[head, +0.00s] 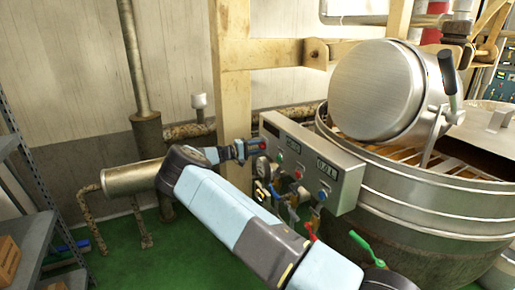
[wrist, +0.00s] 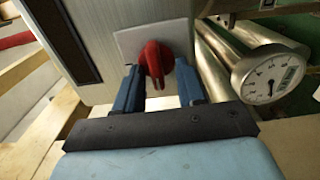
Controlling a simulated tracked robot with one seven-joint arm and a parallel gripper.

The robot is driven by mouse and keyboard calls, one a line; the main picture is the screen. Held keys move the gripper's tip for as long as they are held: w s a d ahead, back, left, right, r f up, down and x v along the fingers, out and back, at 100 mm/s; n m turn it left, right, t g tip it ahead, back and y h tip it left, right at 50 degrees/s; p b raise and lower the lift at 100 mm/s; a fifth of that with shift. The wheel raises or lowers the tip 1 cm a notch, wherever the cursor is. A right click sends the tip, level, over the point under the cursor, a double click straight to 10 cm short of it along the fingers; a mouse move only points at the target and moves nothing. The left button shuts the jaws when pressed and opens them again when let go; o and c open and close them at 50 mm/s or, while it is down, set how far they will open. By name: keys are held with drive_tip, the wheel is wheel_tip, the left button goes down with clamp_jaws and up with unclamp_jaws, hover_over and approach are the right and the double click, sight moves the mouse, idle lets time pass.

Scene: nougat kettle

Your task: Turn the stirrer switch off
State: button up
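The red rotary switch (wrist: 154,62) sits on a pale square plate on the metal control box (wrist: 110,25). Its handle points roughly downward in the wrist view. My gripper (wrist: 158,82) is open, with one blue finger on each side of the red switch. The fingers look apart from the handle; whether they touch the knob's edges I cannot tell. In the head view my gripper (head: 250,148) reaches the left end of the control box (head: 335,165), and a bit of the red switch (head: 262,145) shows at its fingertips. No lettering on the switch plate is readable.
The control box front carries displays and coloured buttons, with pipes and valves below. A round gauge (wrist: 272,76) stands close to the right of my gripper. The large steel kettle (head: 420,205) is behind the box. A metal shelf (head: 35,235) is at left.

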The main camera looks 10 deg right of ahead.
drive_tip(key=v, duration=1.4)
drive_tip(key=shift+d+f, duration=0.1)
